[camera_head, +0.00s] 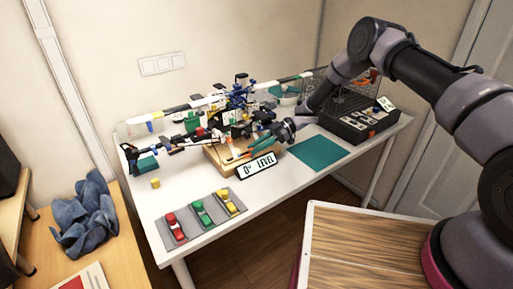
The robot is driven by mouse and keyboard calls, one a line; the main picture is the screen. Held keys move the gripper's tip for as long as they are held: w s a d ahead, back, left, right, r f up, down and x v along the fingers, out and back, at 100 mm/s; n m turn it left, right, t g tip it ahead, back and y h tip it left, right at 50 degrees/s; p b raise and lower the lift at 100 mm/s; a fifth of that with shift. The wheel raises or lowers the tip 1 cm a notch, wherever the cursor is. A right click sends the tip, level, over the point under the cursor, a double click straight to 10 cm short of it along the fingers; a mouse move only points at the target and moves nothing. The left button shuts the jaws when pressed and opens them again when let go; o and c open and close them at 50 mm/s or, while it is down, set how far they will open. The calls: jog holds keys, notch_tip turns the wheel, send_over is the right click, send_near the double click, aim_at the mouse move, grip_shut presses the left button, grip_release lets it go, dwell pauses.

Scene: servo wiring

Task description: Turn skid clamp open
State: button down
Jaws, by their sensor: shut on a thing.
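On the white table stands a model aircraft or helicopter frame (238,100) with several dark, blue and green parts, partly on a wooden block (216,155). My arm reaches in from the right, and my gripper (284,131) is at the right of the frame, above the wooden block. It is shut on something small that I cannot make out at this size. Orange and green pieces (262,142) lie just left of the gripper. I cannot pick out the skid clamp for certain, nor tell whether it is open.
A sign reading "0° LEVEL" (258,166) stands in front. A grey tray (183,231) holds red, green and yellow pieces. A teal mat (318,153) lies bare at right, before a black case (357,128). A yellow cube (155,183) sits at left.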

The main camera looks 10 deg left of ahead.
jog(key=shift+r, duration=0.1)
jog(key=c, duration=0.7)
grip_release()
jog(key=v, duration=1)
jog(key=shift+w+d, duration=0.25)
jog(key=shift+r, duration=0.15)
